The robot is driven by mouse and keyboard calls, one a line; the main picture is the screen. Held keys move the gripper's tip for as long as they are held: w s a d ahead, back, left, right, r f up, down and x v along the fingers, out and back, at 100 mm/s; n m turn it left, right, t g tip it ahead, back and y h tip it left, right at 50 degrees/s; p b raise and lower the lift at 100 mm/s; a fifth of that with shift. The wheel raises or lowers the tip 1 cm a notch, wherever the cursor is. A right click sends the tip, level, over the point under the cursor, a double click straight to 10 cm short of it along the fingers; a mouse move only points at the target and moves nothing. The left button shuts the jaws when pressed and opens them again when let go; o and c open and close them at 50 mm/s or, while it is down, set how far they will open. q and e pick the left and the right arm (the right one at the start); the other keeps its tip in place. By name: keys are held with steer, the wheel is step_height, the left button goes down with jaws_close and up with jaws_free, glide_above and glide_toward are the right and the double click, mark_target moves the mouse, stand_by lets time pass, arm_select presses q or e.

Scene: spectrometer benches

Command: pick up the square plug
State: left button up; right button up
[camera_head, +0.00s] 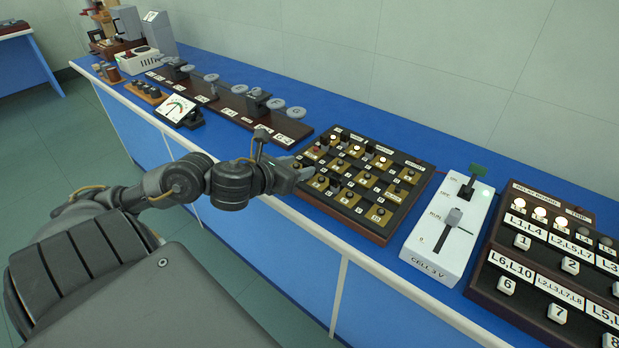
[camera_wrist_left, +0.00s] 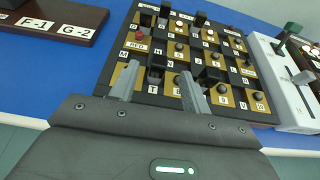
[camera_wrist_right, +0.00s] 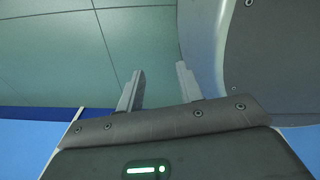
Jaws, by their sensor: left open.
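Several black square plugs stand on a dark board (camera_head: 341,221) with tan squares; which one the task means is not marked. In the left wrist view, one black square plug (camera_wrist_left: 157,61) shows between the fingertips of my left gripper (camera_wrist_left: 158,70). Another black plug (camera_wrist_left: 209,75) is just right of the right fingertip. My left gripper is open and empty at the board's left front edge in the head view (camera_head: 303,173). Whether it touches the board cannot be told. My right gripper (camera_wrist_right: 160,70) is open and empty, over the floor, and not seen in the head view.
A white switch box (camera_head: 436,256) stands right of the board, then a dark panel (camera_head: 508,298) with numbered keys. Left are a dark rail (camera_head: 290,128) with grey discs and a meter (camera_head: 175,108).

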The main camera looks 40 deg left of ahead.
mark_target(313, 162)
arm_select(q)
steer(key=shift+w+d+f, duration=0.1)
steer(key=shift+w+f, duration=0.15)
steer(key=shift+w, duration=0.3)
steer(key=shift+w+f, duration=0.1)
steer(key=shift+w, duration=0.45)
steer(key=shift+w+f, duration=0.2)
steer(key=x, duration=0.3)
steer(key=shift+w+a+f+b, duration=0.25)
steer(key=shift+a+b, duration=0.05)
steer(key=shift+w+f, duration=0.2)
steer(key=shift+w, duration=0.25)
arm_select(e)
steer(key=shift+w+d+f, duration=0.35)
steer(key=shift+w+f, duration=0.05)
steer(key=shift+w, duration=0.05)
